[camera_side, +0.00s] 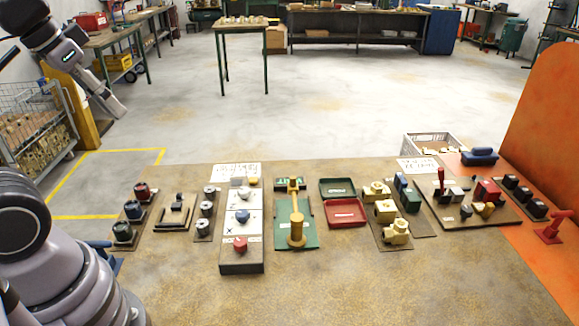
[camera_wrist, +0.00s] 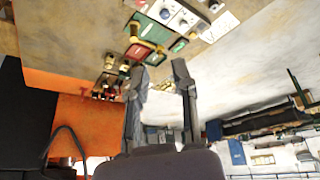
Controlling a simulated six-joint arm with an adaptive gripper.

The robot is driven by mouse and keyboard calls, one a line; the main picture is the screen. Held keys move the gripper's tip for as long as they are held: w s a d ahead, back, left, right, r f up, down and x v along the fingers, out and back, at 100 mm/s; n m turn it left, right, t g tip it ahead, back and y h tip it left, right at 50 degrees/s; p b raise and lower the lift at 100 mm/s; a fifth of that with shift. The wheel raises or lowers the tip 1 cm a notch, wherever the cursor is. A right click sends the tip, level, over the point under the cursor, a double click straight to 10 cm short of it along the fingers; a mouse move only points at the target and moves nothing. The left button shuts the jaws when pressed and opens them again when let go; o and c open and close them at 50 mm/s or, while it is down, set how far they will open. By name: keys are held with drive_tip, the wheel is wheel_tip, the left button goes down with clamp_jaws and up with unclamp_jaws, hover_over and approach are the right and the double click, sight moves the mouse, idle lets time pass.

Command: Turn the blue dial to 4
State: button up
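A board at the left of the table in the side view holds three dials: a red one (camera_side: 142,190), a blue dial (camera_side: 133,209) in the middle and a dark one (camera_side: 123,231) at the front. The blue dial's setting and numbers are too small to read. A blue knob (camera_side: 242,215) also sits on the white panel; it shows in the wrist view (camera_wrist: 165,14). My gripper (camera_wrist: 160,73) has its two fingers apart with nothing between them. In the side view my gripper (camera_side: 112,103) is high at the upper left, far from the dials.
The white panel (camera_side: 241,248) also has a red knob (camera_side: 240,244). Right of it are a green plate with a brass lever (camera_side: 296,225), two trays (camera_side: 345,212), brass valves (camera_side: 385,210) and boards with switches. An orange partition (camera_side: 550,110) stands at the right. The table's front is bare.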

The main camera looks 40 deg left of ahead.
drive_tip(key=o, duration=0.4)
drive_tip(key=w+n, duration=0.1)
drive_tip(key=w, duration=0.1)
drive_tip(key=w+f+n, duration=0.1)
drive_tip(key=w, duration=0.1)
drive_tip(key=w+n+g, duration=0.1)
drive_tip(key=w, duration=0.1)
drive_tip(key=shift+w+a+f, duration=0.1)
drive_tip(key=shift+f, duration=0.25)
drive_tip(key=shift+o, duration=0.7)
drive_tip(key=w+f+n+g, duration=0.1)
drive_tip(key=w+f+n, duration=0.2)
drive_tip(key=w, duration=0.3)
drive_tip(key=shift+w+f+n+g, duration=0.25)
drive_tip(key=shift+f+n+g, duration=0.05)
drive_tip(key=shift+f, duration=0.2)
drive_tip(key=n+g, duration=0.3)
drive_tip(key=n, duration=0.4)
hover_over(242, 213)
wheel_tip(242, 213, down, 16)
wheel_tip(242, 213, down, 14)
drive_tip(key=shift+w+a+r, duration=0.1)
clamp_jaws()
